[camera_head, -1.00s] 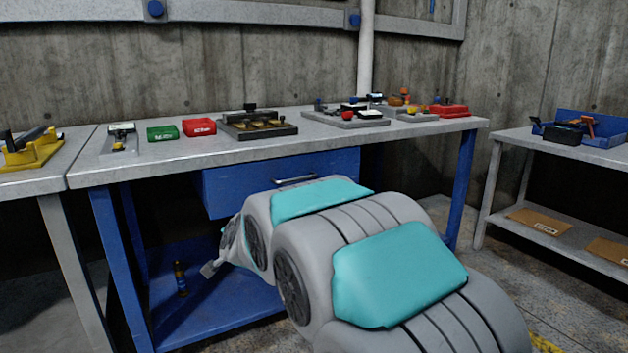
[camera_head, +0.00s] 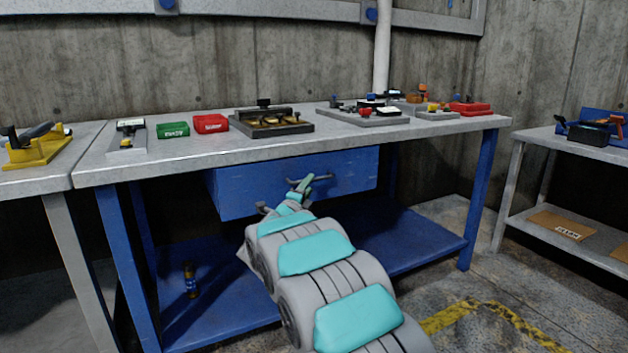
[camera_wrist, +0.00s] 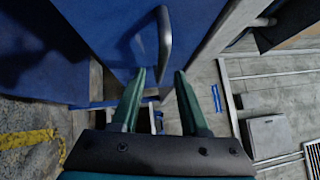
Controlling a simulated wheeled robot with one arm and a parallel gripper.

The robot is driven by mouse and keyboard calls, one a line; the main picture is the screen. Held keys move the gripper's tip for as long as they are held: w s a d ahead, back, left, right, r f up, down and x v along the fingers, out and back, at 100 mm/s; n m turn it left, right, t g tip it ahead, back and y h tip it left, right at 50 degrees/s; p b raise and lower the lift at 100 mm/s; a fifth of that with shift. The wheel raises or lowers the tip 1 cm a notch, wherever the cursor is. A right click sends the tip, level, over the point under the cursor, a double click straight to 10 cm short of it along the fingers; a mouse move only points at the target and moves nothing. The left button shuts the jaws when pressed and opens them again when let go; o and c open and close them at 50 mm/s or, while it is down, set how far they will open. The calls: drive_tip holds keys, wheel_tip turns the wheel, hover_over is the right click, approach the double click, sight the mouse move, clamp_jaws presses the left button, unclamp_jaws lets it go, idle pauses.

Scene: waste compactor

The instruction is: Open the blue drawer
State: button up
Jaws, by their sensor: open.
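The blue drawer (camera_head: 240,190) hangs under the grey workbench top, and its front looks shut. Its metal bar handle (camera_head: 321,178) is partly hidden behind my gripper (camera_head: 299,186) in the head view. In the wrist view the drawer front (camera_wrist: 105,35) fills the upper left. The handle (camera_wrist: 164,38) stands out from it, just beyond the fingertips and roughly in line with the gap between them. My gripper (camera_wrist: 163,75) is open with nothing between its two green fingers. I cannot tell whether a finger touches the handle.
The workbench top (camera_head: 200,150) carries a green box (camera_head: 173,130), a red box (camera_head: 210,124) and several fixtures. A blue lower shelf (camera_head: 410,240) holds a small bottle (camera_head: 190,278). A blue bench leg (camera_head: 480,200) stands right of the drawer.

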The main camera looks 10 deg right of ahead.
drive_tip(key=shift+x, duration=2.15)
clamp_jaws()
